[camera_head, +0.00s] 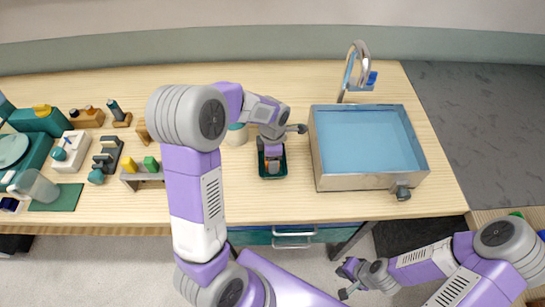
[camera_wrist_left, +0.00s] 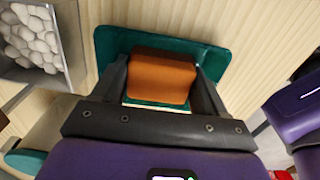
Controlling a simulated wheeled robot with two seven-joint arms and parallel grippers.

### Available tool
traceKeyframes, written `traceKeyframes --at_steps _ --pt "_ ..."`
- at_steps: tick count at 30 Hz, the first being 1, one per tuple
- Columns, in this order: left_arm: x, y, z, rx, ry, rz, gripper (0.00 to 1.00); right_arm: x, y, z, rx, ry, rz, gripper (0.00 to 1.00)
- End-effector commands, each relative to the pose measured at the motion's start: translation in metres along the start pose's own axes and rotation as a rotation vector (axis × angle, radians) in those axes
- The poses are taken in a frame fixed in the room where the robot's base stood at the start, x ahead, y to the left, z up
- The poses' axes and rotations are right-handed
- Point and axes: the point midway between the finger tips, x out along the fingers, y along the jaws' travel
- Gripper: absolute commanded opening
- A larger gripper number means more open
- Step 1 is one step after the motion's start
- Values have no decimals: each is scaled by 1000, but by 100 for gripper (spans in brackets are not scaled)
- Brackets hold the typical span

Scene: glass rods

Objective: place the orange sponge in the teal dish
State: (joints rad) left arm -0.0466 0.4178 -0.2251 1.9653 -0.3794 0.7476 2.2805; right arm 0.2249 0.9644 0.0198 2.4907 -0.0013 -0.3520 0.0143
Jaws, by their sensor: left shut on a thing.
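The orange sponge (camera_wrist_left: 160,76) is between the fingers of my left gripper (camera_wrist_left: 162,82) in the left wrist view. My left gripper (camera_head: 272,152) is shut on it, over the teal dish. The teal dish (camera_head: 273,178) lies on the table left of the sink, and its rim (camera_wrist_left: 218,56) shows around the sponge in the wrist view. Whether the sponge touches the dish floor cannot be told. My right gripper (camera_head: 345,280) is open and empty, low in front of the table.
A metal sink (camera_head: 360,183) with a tap (camera_head: 355,65) stands on the right. A pale jar (camera_head: 237,135) stands left of the dish. Racks, bottles and a green mat (camera_head: 62,198) crowd the table's left side. A container of white pieces (camera_wrist_left: 32,38) shows in the wrist view.

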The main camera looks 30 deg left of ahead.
Motion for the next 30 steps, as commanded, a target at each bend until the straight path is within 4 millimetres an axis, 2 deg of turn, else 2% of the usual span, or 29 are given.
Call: traceKeyframes --at_steps 7,8,9,10,21,26,30 --pt "4 0 0 0 0 0 44 3 1 0 0 0 0 0" --pt "3 0 0 0 0 0 76 3 1 0 0 0 0 0" --pt "3 0 0 0 0 0 82 2 1 0 0 0 0 0" --pt "2 0 0 0 0 0 83 2 1 0 0 0 0 0" --pt "-4 0 0 0 -1 1 83 -2 -1 0 0 0 0 0" --pt "-32 1 1 0 -2 4 83 -8 -3 0 0 0 0 0" --pt "-65 1 1 1 -4 5 83 -16 -6 1 0 0 0 0"
